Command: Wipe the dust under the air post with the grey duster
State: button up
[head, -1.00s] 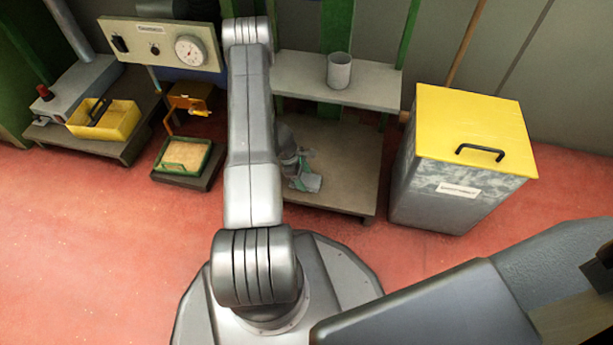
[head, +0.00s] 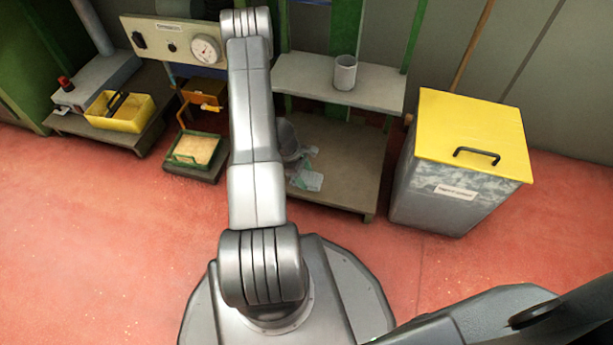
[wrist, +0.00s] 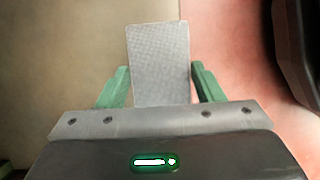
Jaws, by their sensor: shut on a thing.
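My gripper (wrist: 160,85) shows in the wrist view, its green fingers shut on a flat grey textured pad, which looks like the grey duster (wrist: 160,55). The pad sticks out beyond the fingers, over a plain tan surface with red floor to its right. My gripper is outside the head view. I cannot tell for sure which thing is the air post. A gauge panel (head: 172,43) stands at the back left in the head view, with an orange stand with a yellow lever (head: 207,98) below it. I cannot make out a dust patch under either.
A green-rimmed tray (head: 176,162) of tan grains sits below the orange stand. A yellow box (head: 120,117) is farther left. A shelf (head: 300,80) holds a grey cup (head: 345,72). Crumpled scraps (head: 308,180) lie below. A yellow-lidded bin (head: 440,200) stands right. Red floor (head: 90,230) is open.

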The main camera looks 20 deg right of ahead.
jog(key=shift+r+p, duration=0.65)
jog(key=shift+r, duration=0.75)
